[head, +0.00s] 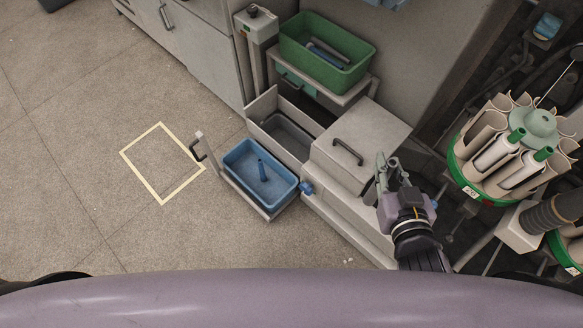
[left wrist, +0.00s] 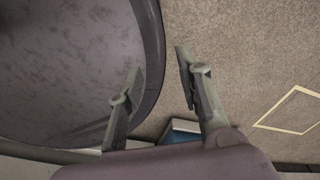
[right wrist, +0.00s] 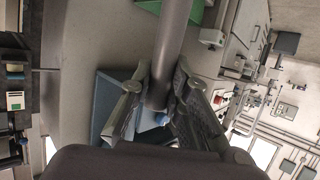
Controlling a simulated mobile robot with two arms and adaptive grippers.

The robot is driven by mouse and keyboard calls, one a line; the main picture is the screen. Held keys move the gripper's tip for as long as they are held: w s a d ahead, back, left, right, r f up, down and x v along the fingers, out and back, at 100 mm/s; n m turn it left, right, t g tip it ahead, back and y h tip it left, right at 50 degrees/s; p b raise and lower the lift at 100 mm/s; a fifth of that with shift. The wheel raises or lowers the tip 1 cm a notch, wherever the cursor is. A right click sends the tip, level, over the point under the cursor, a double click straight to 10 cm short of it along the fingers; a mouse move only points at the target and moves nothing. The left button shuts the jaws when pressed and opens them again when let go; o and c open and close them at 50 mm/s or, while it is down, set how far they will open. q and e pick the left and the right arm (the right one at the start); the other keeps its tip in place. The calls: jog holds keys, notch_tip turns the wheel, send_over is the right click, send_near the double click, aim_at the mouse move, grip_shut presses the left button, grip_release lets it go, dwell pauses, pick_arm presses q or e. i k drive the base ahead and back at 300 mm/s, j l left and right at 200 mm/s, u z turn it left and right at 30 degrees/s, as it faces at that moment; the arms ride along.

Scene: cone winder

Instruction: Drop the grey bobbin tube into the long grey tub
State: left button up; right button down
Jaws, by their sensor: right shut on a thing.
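A grey bobbin tube (right wrist: 170,50) is between the fingers of my right gripper (right wrist: 161,80) in the right wrist view and runs out past the top edge. In the head view my right gripper (head: 393,168) is above the right side of the grey cabinet; the tube is hard to make out there. The long grey tub (head: 285,138) sits in an open drawer left of and beyond that gripper, partly hidden by drawer walls. My left gripper (left wrist: 157,72) is open and empty in the left wrist view, away from the tub.
A blue tub (head: 240,181) with a blue tube in it stands in a pulled-out drawer. A green crate (head: 292,54) holds several tubes. A lidded box with a handle (head: 364,138) lies between gripper and grey tub. A winder carousel (head: 500,160) stands right. Floor at left is clear.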

aim_at(294, 153)
jog(key=k+z, duration=0.4)
jog(key=k+l+z, duration=0.25)
jog(key=k+z, duration=0.2)
jog(key=i+j+z, duration=0.15)
jog(key=j, duration=0.4)
jog(key=i+j+z, duration=0.2)
jog(key=j, duration=0.3)
jog(key=j+z, duration=0.15)
jog(key=j, duration=0.4)
jog(key=i+j, duration=0.1)
jog(key=j, duration=0.6)
jog(key=i+j, duration=0.1)
jog(key=j, duration=0.6)
jog(key=i+j, duration=0.1)
jog(key=j, duration=0.6)
jog(key=i+j, duration=0.1)
jog(key=j, duration=1.35)
jog(key=i, duration=0.05)
